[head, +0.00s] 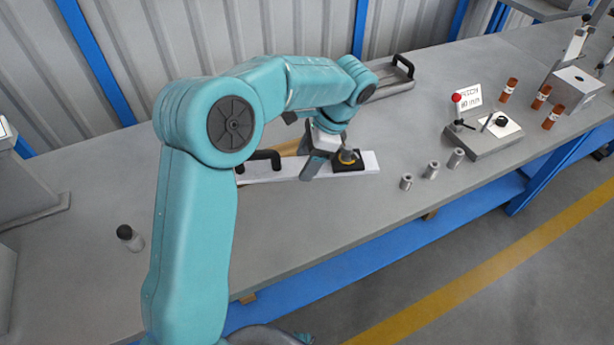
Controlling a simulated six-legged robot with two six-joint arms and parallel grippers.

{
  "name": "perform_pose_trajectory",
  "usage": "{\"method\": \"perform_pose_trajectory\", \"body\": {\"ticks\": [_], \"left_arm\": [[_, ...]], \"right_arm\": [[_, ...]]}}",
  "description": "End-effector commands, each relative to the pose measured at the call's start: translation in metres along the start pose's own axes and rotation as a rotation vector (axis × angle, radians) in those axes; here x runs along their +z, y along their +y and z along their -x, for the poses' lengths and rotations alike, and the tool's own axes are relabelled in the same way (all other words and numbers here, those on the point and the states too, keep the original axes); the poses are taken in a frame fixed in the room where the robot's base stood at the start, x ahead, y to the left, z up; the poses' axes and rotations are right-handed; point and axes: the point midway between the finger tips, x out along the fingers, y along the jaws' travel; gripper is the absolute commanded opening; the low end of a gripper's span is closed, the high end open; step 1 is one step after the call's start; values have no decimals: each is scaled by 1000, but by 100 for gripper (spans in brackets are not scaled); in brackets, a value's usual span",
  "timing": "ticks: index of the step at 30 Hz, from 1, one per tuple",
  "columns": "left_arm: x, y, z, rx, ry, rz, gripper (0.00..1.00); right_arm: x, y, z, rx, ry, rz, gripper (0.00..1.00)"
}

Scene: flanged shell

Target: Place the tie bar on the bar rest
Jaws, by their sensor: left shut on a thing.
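A long white bar (275,171), which looks like the tie bar, lies across the middle of the bench in the head view. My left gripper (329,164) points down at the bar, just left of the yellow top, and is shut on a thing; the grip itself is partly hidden. A grey tray-like piece with a black handle (388,89) lies behind my arm; I cannot tell whether it is the bar rest. My right gripper is out of view.
Several small grey cylinders (432,170) stand right of the bar. Beyond are a grey fixture with a sign (484,138), brown cylinders (541,97) and a white-topped box (575,88). A dark-capped bottle (130,238) stands at left. The bench front (300,222) is clear.

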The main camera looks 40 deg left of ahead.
Motion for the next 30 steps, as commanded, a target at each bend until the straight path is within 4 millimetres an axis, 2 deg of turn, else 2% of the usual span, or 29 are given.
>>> {"method": "perform_pose_trajectory", "body": {"ticks": [1, 6, 13, 17, 21, 23, 26, 30], "left_arm": [[6, -1, 17, -4, 4, 4, 0], [21, 0, 52, -3, 3, 3, 0], [31, 0, 76, -12, 1, -24, 0], [27, -6, 80, -71, 1, -165, 0], [19, -25, 84, -186, 1, -436, 0], [22, -37, 87, -232, 1, -547, 0], [31, -60, 90, -298, -1, -704, 0], [57, -91, 92, -358, -1, -846, 0]], "right_arm": [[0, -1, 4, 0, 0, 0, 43], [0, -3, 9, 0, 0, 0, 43], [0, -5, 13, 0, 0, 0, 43], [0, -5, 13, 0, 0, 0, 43], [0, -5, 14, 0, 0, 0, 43], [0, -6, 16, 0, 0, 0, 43], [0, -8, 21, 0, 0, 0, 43], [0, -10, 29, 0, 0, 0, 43]]}}
